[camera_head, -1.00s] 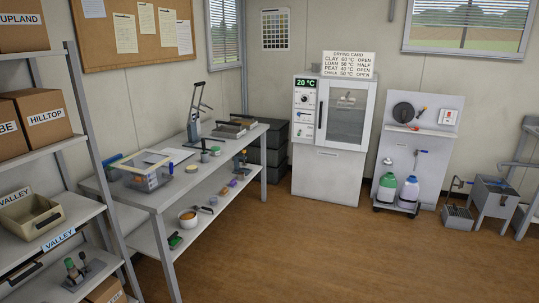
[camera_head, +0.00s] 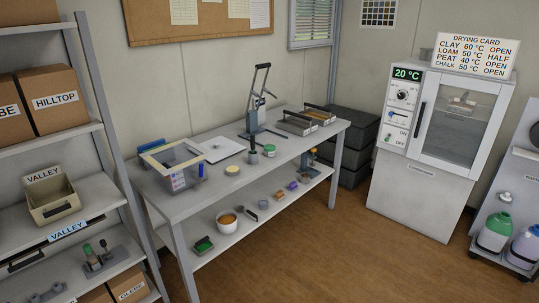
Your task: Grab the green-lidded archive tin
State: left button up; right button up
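A small grey tin with a dull green top (camera_head: 269,150) stands on the workbench (camera_head: 190,205), right of the middle. Its label is too small to read. A shorter round tin with a pale cream lid (camera_head: 232,170) stands to its left. Neither of my grippers is in view.
The lower shelf holds a white bowl (camera_head: 227,222) and a green item (camera_head: 204,245). A storage rack (camera_head: 100,130) stands left, a drying oven (camera_head: 430,140) right. Floor in front is open.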

aim_at(270, 149)
jog(key=i+l+u, duration=0.15)
jog(key=u, duration=0.35)
jog(key=i+l+u, duration=0.2)
jog(key=u, duration=0.15)
jog(key=i+l+u, duration=0.15)
jog(key=l+u, duration=0.2)
jog(key=i+l+u, duration=0.15)
jog(key=u, duration=0.2)
jog(key=i+l+u, duration=0.1)
jog(key=l, duration=0.5)
jog(key=i+l+u, duration=0.1)
jog(key=i+l, duration=0.15)
jog(key=l, duration=0.35)
jog(key=i+l+u, duration=0.1)
jog(key=l, duration=0.5)
jog(key=i+l+u, duration=0.15)
jog(key=l, duration=0.45)
jog(key=i+l+u, duration=0.1)
jog(key=l, duration=1)
jog(key=i+l, duration=0.15)
jog(key=l, duration=0.3)
